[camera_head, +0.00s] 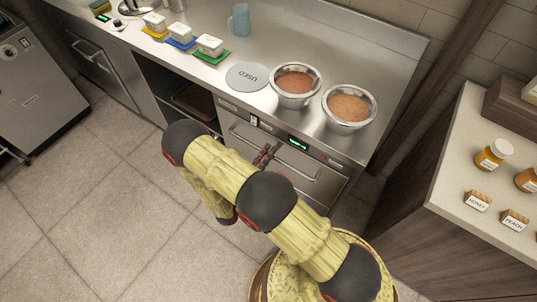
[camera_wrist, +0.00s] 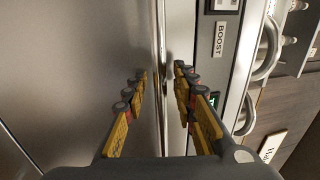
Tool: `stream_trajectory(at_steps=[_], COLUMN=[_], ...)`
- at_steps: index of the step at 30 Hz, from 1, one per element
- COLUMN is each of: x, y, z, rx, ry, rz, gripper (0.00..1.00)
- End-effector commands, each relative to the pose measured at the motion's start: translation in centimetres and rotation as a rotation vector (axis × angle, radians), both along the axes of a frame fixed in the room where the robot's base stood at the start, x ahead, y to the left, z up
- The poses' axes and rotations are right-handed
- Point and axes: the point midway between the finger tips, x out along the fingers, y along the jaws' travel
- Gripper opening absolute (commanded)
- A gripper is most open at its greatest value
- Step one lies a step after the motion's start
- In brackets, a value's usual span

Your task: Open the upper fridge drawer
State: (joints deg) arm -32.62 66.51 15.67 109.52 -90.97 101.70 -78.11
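The upper fridge drawer (camera_head: 318,190) is a steel front under the worktop, and it looks shut. Its long bar handle (camera_head: 297,170) runs across the front, just below the control panel. My gripper (camera_head: 263,155) is at the handle, left of the drawer's middle. In the wrist view the gripper (camera_wrist: 160,80) is open, with one yellow-and-grey finger on each side of the upright-looking handle bar (camera_wrist: 161,40). The drawer front (camera_wrist: 70,70) fills the left of that view. Whether the fingers touch the bar is not clear.
The control panel (camera_head: 297,142) has a green display; its BOOST label (camera_wrist: 220,38) shows in the wrist view. Two steel bowls of sauce (camera_head: 294,101) (camera_head: 347,123) and a USED disc (camera_head: 247,77) are on the worktop. A wooden counter (camera_head: 450,190) stands right; the floor at left is clear.

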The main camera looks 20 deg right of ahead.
Motion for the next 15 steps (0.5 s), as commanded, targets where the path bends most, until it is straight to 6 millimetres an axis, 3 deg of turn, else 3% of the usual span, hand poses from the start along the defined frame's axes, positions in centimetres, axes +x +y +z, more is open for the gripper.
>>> stream_trajectory(at_steps=[15], x=[-0.01], y=[0.01], z=[-0.02], rx=[0.001], ry=[0.001], rz=[0.0], gripper=[0.0])
